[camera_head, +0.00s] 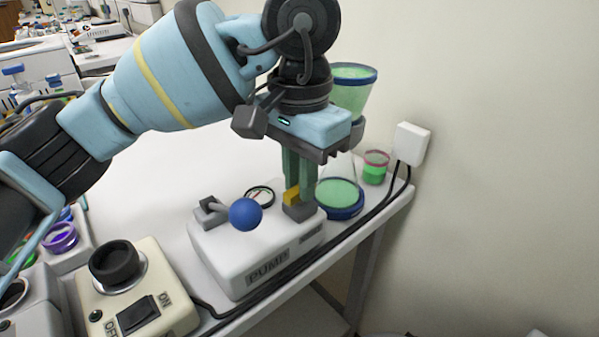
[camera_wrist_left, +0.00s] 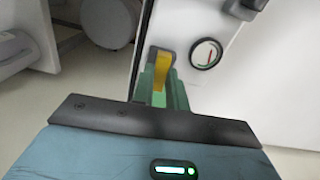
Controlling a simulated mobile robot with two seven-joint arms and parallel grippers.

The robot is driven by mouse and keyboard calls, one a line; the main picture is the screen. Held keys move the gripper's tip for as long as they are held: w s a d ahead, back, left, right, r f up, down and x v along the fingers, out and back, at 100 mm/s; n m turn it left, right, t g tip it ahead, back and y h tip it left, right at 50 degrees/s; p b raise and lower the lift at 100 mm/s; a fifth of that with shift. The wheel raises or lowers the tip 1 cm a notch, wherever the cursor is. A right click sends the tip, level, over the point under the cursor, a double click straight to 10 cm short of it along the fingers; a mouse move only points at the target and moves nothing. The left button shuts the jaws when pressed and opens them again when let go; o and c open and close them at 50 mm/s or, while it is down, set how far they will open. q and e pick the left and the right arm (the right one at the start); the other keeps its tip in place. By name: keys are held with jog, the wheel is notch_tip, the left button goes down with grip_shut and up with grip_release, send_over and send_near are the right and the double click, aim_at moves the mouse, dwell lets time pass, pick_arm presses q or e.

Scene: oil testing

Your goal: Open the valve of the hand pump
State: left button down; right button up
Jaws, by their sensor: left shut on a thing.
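The hand pump (camera_head: 248,265) is a white box labelled PUMP on the table; it also shows in the left wrist view (camera_wrist_left: 232,28). Its yellow valve handle (camera_head: 291,194) stands on a grey block at the pump's right end. It also shows in the left wrist view (camera_wrist_left: 162,68). A lever with a blue ball (camera_head: 245,213) and a round gauge (camera_head: 261,195) are on the pump's top. My left gripper (camera_head: 297,185) points down over the valve, with its green fingers shut on the yellow handle. The fingers partly hide the handle. My right gripper is in neither view.
A flask with green liquid and a funnel (camera_head: 353,90) stands right behind my left gripper. A small green beaker (camera_head: 375,167) is beside it, near a white wall box (camera_head: 411,144) with black cables. An ON/OFF device (camera_head: 137,290) stands left of the pump.

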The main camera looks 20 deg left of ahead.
pick_arm(q)
jog(key=n+p, duration=0.1)
jog(key=n, duration=0.2)
jog(key=shift+r+p, duration=0.15)
jog(key=shift+p, duration=0.2)
jog(key=n+p, duration=0.1)
jog(key=n, duration=0.1)
jog(key=shift+n, duration=0.3)
jog(key=n+p, duration=0.2)
jog(key=n, duration=0.1)
jog(key=shift+n, duration=0.3)
jog(key=n+p, duration=0.1)
jog(key=n, duration=0.1)
jog(key=shift+n, duration=0.4)
jog(key=n+p, duration=0.1)
jog(key=n, duration=0.2)
jog(key=shift+n+p, duration=0.5)
jog(key=shift+n, duration=0.5)
jog(key=c, duration=1.4)
grip_release()
